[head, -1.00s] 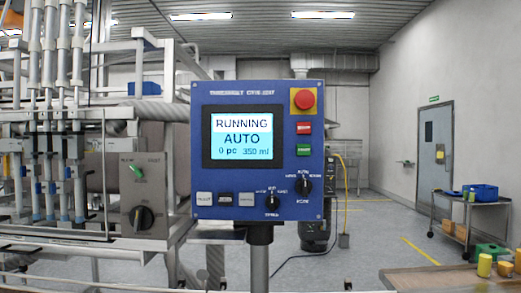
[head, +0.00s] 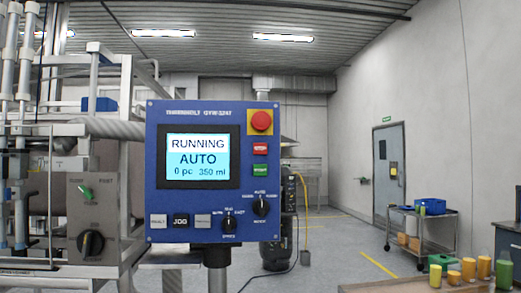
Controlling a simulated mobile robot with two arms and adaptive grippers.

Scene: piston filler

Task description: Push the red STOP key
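The blue control panel (head: 157,220) stands upright on a post near the middle of the head view. The panel's screen (head: 197,160) reads RUNNING, AUTO, 0 pc, 350 ml. Neither of my grippers is in view.
The filling machine frame (head: 80,130) with a grey switch box (head: 92,215) stands left of the panel. At right are a cart (head: 425,240) and a table (head: 380,287) with yellow and green containers. Open floor lies between panel and cart.

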